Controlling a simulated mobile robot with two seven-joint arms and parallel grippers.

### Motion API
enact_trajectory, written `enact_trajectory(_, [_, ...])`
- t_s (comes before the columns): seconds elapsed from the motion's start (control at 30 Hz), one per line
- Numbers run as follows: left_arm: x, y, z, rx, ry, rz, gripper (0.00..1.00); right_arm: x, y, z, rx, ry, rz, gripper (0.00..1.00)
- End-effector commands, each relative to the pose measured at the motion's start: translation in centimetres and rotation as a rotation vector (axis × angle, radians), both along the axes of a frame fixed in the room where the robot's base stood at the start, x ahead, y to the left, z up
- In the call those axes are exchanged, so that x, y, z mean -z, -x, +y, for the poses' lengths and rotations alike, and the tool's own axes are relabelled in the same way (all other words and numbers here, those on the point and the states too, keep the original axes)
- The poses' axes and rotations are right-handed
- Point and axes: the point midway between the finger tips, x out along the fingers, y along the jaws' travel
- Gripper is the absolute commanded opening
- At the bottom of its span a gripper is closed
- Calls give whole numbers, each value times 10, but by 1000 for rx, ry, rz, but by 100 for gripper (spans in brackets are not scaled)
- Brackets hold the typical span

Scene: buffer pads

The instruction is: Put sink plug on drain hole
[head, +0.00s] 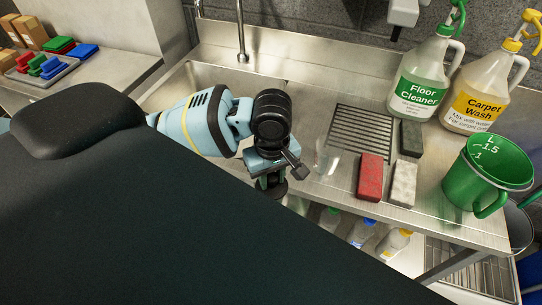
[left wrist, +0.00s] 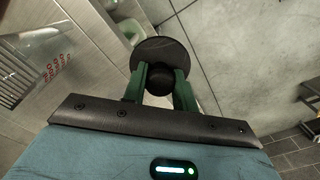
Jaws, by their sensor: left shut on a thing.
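My left gripper (head: 272,181) is shut on the sink plug, in front of the counter's front edge as seen in the head view. In the left wrist view the plug is a dark round disc (left wrist: 152,48) with a black knob. The knob sits between the green fingers of the left gripper (left wrist: 161,78). In the head view the plug is mostly hidden by my wrist. The steel sink basin (head: 190,80) lies behind my left arm, under the tap (head: 241,35). The drain hole is not visible. My right gripper is not in view.
On the counter right of my gripper are a red block (head: 370,177), a pale block (head: 403,184) and a dark block (head: 411,138). Behind stand the Floor Cleaner jug (head: 421,75) and Carpet Wash jug (head: 484,90). A green measuring jug (head: 475,180) stands at right.

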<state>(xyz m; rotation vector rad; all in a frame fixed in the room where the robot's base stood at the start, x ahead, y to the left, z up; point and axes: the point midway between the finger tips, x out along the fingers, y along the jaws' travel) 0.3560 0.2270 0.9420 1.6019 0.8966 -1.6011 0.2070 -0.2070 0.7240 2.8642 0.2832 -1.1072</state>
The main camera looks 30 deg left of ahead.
Motion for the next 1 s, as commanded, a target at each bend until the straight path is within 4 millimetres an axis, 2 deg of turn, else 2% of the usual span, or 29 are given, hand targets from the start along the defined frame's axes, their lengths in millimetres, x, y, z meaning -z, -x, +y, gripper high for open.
enact_trajectory(0.2, [-1,10,-6,0,1,-1,5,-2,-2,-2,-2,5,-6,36])
enact_trajectory(0.37, [-2,10,-6,10,1,-1,5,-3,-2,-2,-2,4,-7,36])
enact_trajectory(0.47, [-6,7,-6,72,1,-2,5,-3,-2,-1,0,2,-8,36])
enact_trajectory(0.57, [-15,1,-7,202,1,-4,5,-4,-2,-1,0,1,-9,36])
enact_trajectory(0.8, [-45,-14,-11,643,1,-5,5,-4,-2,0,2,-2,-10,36])
enact_trajectory(1.0, [-62,-22,-12,916,0,-2,5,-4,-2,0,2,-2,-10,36])
